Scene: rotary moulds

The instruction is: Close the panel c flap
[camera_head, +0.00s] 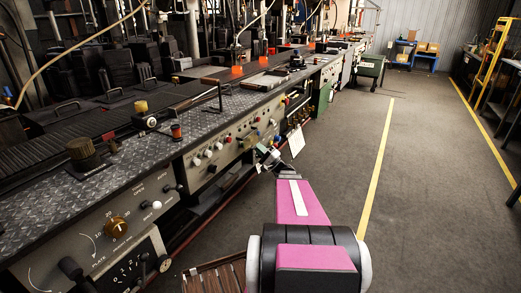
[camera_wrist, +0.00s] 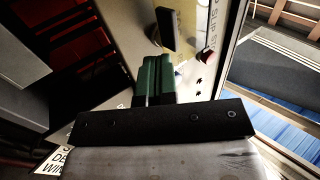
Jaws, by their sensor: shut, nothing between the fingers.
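My gripper (camera_head: 269,157) is low beside the front of the long machine in the head view, with my arm behind it. In the wrist view, my gripper (camera_wrist: 154,80) shows as two dark green fingers shut side by side beyond a black bar, with nothing between them. A pale plate (camera_head: 297,141) stands out from the machine front just right of the gripper; it may be the panel c flap, but no letter is readable. In the wrist view, a cream panel (camera_wrist: 186,75) with dark and red knobs lies close beyond the fingers. I cannot tell whether the fingers touch it.
The machine front (camera_head: 215,150) carries several knobs along the left. A green cabinet (camera_head: 325,97) stands farther along. The grey floor to the right is free, with a yellow line (camera_head: 379,165). A yellow ladder (camera_head: 490,62) stands at the far right.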

